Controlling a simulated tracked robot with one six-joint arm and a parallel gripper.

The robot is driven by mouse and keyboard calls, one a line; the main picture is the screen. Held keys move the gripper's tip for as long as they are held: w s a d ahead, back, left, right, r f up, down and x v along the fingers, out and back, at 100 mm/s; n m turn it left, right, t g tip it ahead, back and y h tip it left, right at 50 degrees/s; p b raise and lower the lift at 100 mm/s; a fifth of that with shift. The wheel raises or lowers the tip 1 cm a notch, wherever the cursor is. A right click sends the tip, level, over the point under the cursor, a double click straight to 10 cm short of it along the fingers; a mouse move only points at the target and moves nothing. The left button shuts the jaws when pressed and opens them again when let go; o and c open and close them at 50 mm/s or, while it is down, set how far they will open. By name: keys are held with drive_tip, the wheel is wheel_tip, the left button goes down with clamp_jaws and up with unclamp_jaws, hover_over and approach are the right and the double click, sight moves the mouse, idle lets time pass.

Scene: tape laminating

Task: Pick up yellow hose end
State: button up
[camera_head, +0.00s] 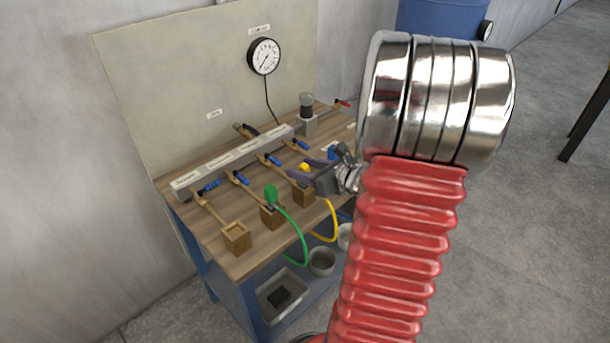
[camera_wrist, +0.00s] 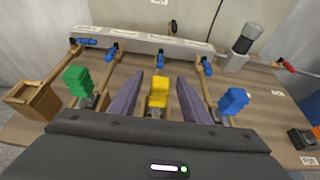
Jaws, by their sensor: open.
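The yellow hose end (camera_wrist: 158,92) stands between the two open fingers of my gripper (camera_wrist: 158,100) in the wrist view, with a gap on each side. In the head view the yellow hose end (camera_head: 305,168) shows as a small patch beside my gripper (camera_head: 316,168). The yellow hose (camera_head: 331,222) hangs from there over the bench's front edge. The lower part of the hose end is hidden by my gripper body in the wrist view.
A green hose end (camera_wrist: 77,80) stands to the left and a blue one (camera_wrist: 233,100) to the right. Behind is a grey manifold (camera_wrist: 150,42) with blue-handled valves. A wooden block (camera_wrist: 34,98) stands at far left. A gauge (camera_head: 264,56) hangs on the back panel.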

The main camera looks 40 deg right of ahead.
clamp_jaws()
idle(0.6)
